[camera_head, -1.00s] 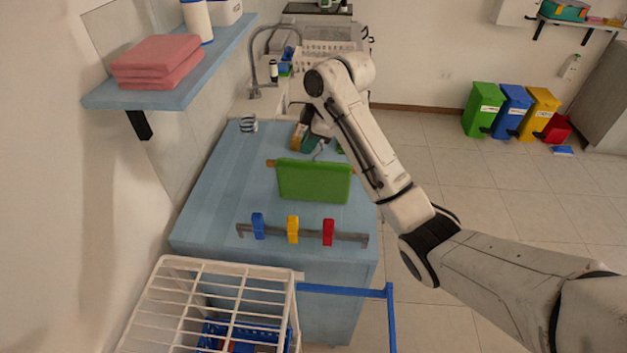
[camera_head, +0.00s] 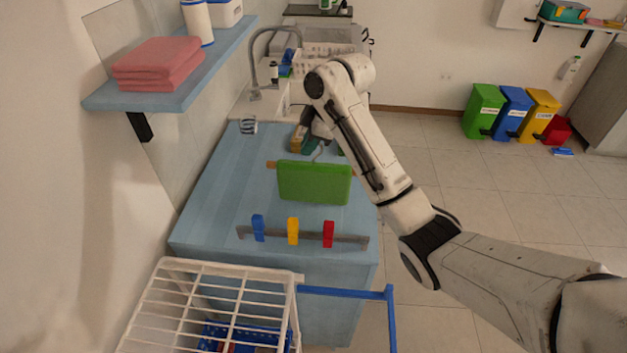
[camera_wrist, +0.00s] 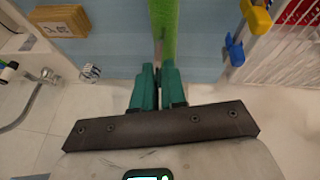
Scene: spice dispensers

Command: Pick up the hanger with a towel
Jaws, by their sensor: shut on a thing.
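A green towel (camera_head: 314,184) hangs folded over a wooden hanger (camera_head: 271,164) above the blue counter. In the wrist view the towel (camera_wrist: 165,30) shows as a narrow green strip seen edge-on. My gripper (camera_wrist: 158,70) has teal fingers that are shut on the hanger, just at the near end of the towel strip. The hanger's metal hook (camera_head: 318,151) shows above the towel in the head view. The fingertips are partly hidden there behind my arm.
A rail (camera_head: 270,235) with blue, yellow and red clips lies along the counter's front. A white wire rack (camera_head: 215,267) stands in front. A wooden block (camera_wrist: 60,18) and a striped metal item (camera_head: 248,126) are nearby. The blue counter (camera_head: 215,205) has free room at left.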

